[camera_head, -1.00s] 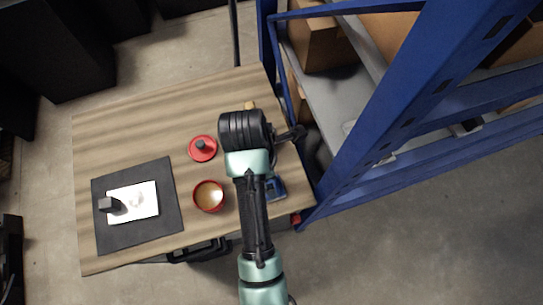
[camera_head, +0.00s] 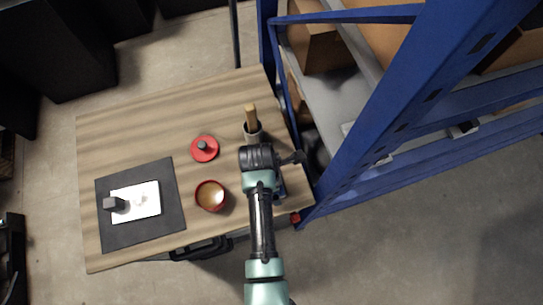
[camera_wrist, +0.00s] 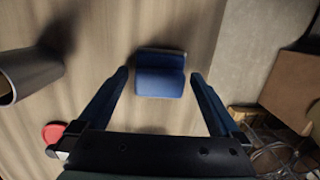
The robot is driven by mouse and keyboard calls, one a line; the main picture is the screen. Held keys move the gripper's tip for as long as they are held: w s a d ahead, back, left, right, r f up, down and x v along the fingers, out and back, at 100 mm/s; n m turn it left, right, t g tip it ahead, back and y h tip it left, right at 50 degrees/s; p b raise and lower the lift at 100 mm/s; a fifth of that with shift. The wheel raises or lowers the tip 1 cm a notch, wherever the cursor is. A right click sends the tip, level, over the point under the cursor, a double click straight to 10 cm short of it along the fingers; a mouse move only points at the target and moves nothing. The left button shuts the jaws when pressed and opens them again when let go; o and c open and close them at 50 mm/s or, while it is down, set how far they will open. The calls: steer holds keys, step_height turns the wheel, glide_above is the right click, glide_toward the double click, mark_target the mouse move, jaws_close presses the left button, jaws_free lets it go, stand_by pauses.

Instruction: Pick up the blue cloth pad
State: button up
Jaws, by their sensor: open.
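The blue cloth pad (camera_wrist: 160,84) lies on the wooden table, seen from above in the wrist view as a small folded-looking block. In the head view, only a bit of the pad (camera_head: 281,189) shows beside my arm, near the table's right edge. My gripper (camera_wrist: 159,74) is open and empty, with one finger on each side of the pad in the picture. The fingers appear above the pad, and I see no contact.
A grey cup (camera_head: 253,134) holding a wooden-handled item stands just beyond my wrist. A red lid (camera_head: 205,149) and red bowl (camera_head: 210,196) sit to the left. A dark mat (camera_head: 174,208) lies farther left. A blue shelf frame (camera_head: 352,160) stands close on the right.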

steer(key=c, duration=1.3)
steer(key=shift+r+b, duration=0.6)
steer(key=shift+r, duration=4.45)
